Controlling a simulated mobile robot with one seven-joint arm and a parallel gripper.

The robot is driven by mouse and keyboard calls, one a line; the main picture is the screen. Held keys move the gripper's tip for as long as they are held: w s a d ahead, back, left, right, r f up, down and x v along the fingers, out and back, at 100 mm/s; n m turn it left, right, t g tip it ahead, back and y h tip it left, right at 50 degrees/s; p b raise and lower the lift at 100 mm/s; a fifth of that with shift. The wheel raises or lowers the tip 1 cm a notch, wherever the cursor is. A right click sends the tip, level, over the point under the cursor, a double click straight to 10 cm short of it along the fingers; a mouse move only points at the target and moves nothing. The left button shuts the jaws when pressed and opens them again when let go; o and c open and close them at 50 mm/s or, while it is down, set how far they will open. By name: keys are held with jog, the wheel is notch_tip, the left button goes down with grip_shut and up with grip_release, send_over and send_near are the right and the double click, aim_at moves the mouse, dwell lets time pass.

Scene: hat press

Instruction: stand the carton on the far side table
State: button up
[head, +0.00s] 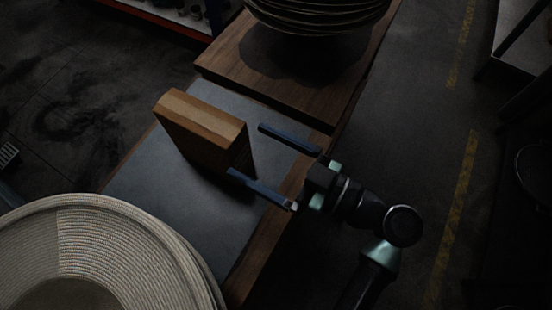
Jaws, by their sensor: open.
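A brown, wood-coloured box, which I take as the carton (203,128), stands upright on its narrow side on a grey mat (170,205) in the head view. My gripper (246,150) is open at the carton's right end, its two blue fingers pointing left. The near fingertip is close to the carton's lower right corner and the far one is past its right end; I cannot tell if either touches. Nothing is held. A pale-topped table (517,30) is partly in view at the upper right; I cannot tell if it is the far side table.
A large woven straw hat (140,235) fills the lower left, close to the mat. A stack of dark hats (318,14) sits on a raised wooden board (225,60) behind the carton. An orange-edged shelf (160,14) is at the top left. Dark floor with yellow markings (460,190) lies right.

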jog(key=shift+v, duration=1.45)
